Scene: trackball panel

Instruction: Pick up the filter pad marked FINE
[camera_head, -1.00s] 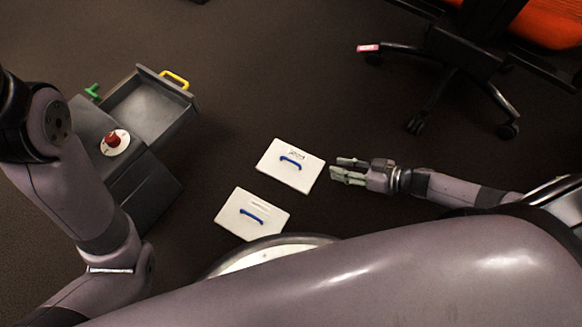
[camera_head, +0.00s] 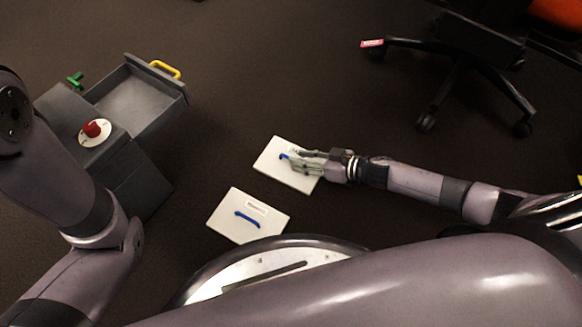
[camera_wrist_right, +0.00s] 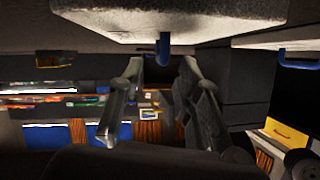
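Two white filter pads with blue handles lie flat on the dark floor. The far pad (camera_head: 268,158) is partly covered by my right gripper (camera_head: 294,162), whose fingers reach over its right side near its blue handle (camera_head: 284,156). The near pad (camera_head: 228,213) has its handle (camera_head: 247,219) in full view and a small label. I cannot read either label, so I cannot tell which is FINE. In the right wrist view, my right fingers (camera_wrist_right: 150,95) are spread, with the far pad's blue handle (camera_wrist_right: 163,48) ahead between them, apparently untouched. My left gripper is out of view.
A grey cabinet (camera_head: 133,187) with a red knob (camera_head: 92,129), a green lever (camera_head: 76,80) and an open drawer (camera_head: 135,98) with a yellow handle (camera_head: 165,69) stands at the left. A chair base (camera_head: 462,75) with a pink tag is at the upper right. Floor beyond the pads is clear.

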